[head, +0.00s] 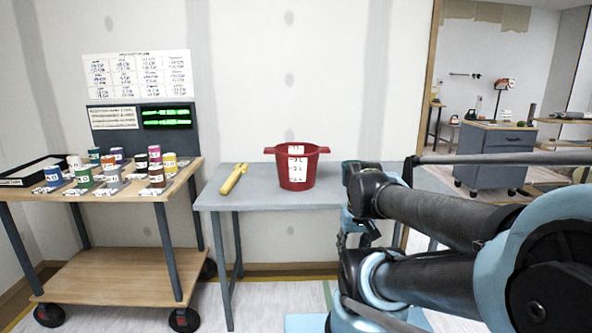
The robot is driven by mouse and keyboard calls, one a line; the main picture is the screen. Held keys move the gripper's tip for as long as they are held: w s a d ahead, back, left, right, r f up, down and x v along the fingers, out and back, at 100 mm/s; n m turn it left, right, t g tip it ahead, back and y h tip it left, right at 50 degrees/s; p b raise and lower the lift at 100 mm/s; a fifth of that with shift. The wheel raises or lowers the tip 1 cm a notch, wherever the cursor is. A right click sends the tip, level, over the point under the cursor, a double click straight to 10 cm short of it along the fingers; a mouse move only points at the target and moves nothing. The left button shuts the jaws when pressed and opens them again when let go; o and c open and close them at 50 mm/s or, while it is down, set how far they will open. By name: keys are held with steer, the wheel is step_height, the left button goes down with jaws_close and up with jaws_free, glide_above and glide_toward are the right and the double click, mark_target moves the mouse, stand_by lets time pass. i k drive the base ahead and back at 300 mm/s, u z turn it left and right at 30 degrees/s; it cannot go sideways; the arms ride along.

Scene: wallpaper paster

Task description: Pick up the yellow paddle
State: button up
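The yellow paddle (234,179) lies at the left end of the grey table (215,200), slanting toward the back right. It is left of a red bucket and apart from it. My arm comes in from the right, with its links in front of the table's right end. What looks like my gripper (357,238) hangs low at the table's front right, partly hidden by my arm. It is well right of the paddle and not touching it. Its fingers are too small and dark to tell open from shut.
The red bucket (296,178), with a white numbered label, stands mid-table. A wheeled wooden cart (120,190) at the left carries several coloured cans and a black tray (28,172). A wall is close behind the table. Clear tabletop lies between paddle and bucket.

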mark_target(239, 169)
steer(key=k, duration=1.3)
steer(key=u, duration=0.7)
steer(key=i, duration=1.9)
steer(key=z, duration=0.65)
